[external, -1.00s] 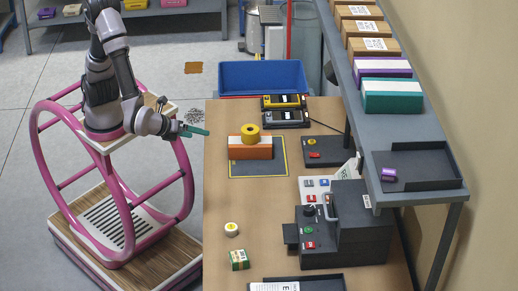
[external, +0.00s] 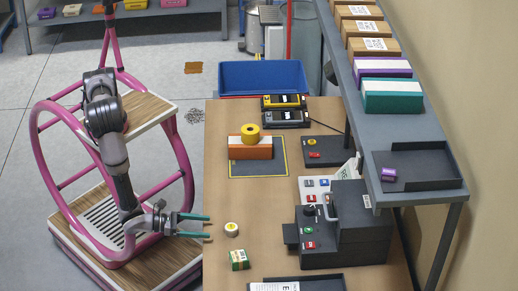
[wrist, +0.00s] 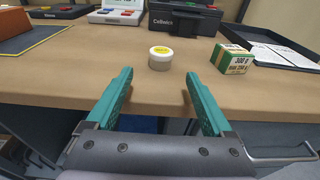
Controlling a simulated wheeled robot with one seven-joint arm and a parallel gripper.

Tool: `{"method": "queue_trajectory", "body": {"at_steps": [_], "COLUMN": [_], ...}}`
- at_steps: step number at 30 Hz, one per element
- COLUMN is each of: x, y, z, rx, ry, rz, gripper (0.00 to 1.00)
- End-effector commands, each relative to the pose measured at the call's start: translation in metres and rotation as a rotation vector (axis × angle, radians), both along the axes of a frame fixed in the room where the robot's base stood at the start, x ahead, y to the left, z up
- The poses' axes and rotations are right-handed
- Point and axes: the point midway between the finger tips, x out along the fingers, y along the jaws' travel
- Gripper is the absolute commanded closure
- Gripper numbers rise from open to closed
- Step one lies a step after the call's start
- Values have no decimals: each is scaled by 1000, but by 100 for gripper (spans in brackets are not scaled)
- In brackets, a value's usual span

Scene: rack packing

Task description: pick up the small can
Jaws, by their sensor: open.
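The small can (external: 231,229) is a short, pale round can with a yellow top. It stands upright near the left edge of the table. It also shows in the wrist view (wrist: 160,58), beyond and roughly centred between my fingertips. My gripper (external: 208,226) is open and empty at the table's left edge, with its green fingers pointing right, towards the can but apart from it. Both fingers of my gripper (wrist: 158,85) show in full in the wrist view, spread wide.
A green and white box (external: 239,259) stands close to the can on its near side. A dark machine (external: 345,235) is to the right. An orange and white block with a yellow roll (external: 250,146) sits farther back. The tabletop (external: 265,208) between them is bare.

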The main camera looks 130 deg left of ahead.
Motion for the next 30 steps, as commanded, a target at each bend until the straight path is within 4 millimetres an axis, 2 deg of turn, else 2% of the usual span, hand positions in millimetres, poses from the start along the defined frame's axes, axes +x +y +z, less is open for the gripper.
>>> {"method": "queue_trajectory", "body": {"at_steps": [3, 12, 21, 28, 30], "x": [13, 28, 58, 60, 60], "y": [15, 29, 56, 58, 58], "z": [-3, -6, -13, -13, -13], "rx": [0, -1, -2, -1, -1], "ry": [0, 0, 0, 0, 0], "rz": [3, 4, 4, 2, 2], "gripper": [14, 14, 14, 14, 41]}}
